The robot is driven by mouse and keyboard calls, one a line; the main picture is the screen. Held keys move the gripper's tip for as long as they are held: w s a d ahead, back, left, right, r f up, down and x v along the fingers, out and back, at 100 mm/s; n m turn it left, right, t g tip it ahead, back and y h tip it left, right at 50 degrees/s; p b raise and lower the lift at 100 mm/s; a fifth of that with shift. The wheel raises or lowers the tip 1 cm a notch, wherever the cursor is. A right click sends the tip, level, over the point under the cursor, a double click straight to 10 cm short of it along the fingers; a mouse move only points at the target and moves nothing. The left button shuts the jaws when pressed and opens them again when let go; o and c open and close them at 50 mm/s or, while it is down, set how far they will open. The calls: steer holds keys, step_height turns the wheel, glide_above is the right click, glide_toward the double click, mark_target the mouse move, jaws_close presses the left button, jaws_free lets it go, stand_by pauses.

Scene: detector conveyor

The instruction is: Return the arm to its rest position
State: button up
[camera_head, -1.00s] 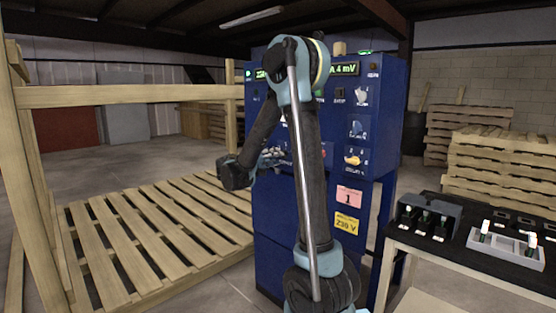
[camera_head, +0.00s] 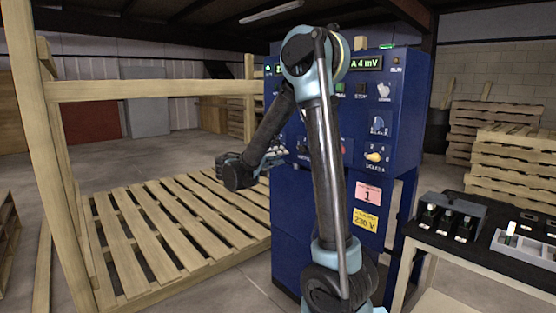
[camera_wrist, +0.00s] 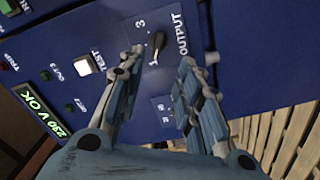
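My arm rises in front of the blue cabinet (camera_head: 298,215) in the head view, bent at a high elbow. Its forearm slopes down to the left, and my gripper (camera_head: 272,160) is at the cabinet's left front side, small and partly hidden. In the wrist view my gripper (camera_wrist: 170,62) is open, with a wide gap between its two fingers and nothing held. Beyond the fingertips is the blue panel with a black OUTPUT knob (camera_wrist: 156,46). The knob looks apart from both fingers, though the distance is hard to judge.
A wooden rack post (camera_head: 45,150) and crossbeam (camera_head: 150,88) stand left, above a low slatted pallet (camera_head: 165,225). A black-topped table (camera_head: 480,255) with a dark holder (camera_head: 450,212) is at the right. Stacked pallets (camera_head: 510,160) stand behind it. Concrete floor is clear at the back left.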

steer(key=s+d+f+g+y, duration=0.3)
steer(key=s+d+f, duration=0.1)
steer(key=s+d, duration=0.4)
steer(key=s+d+f+g+y, duration=0.3)
steer(key=s+d+f, duration=0.1)
steer(key=s+d, duration=0.35)
steer(key=s+a+f+y, duration=0.2)
steer(key=s+f+y, duration=0.1)
steer(key=s, duration=0.4)
steer(key=s+a+f+g+y, duration=0.1)
steer(key=s+a+f+y, duration=0.1)
steer(key=s+f, duration=0.3)
steer(key=s+a+f+m+g+y, duration=0.1)
steer(key=s+a+f+y, duration=0.1)
steer(key=s, duration=0.7)
step_height(320, 180, down, 3)
steer(key=shift+s+a+r+y, duration=0.15)
steer(key=shift+s+y, duration=0.15)
steer(key=shift+y, duration=0.5)
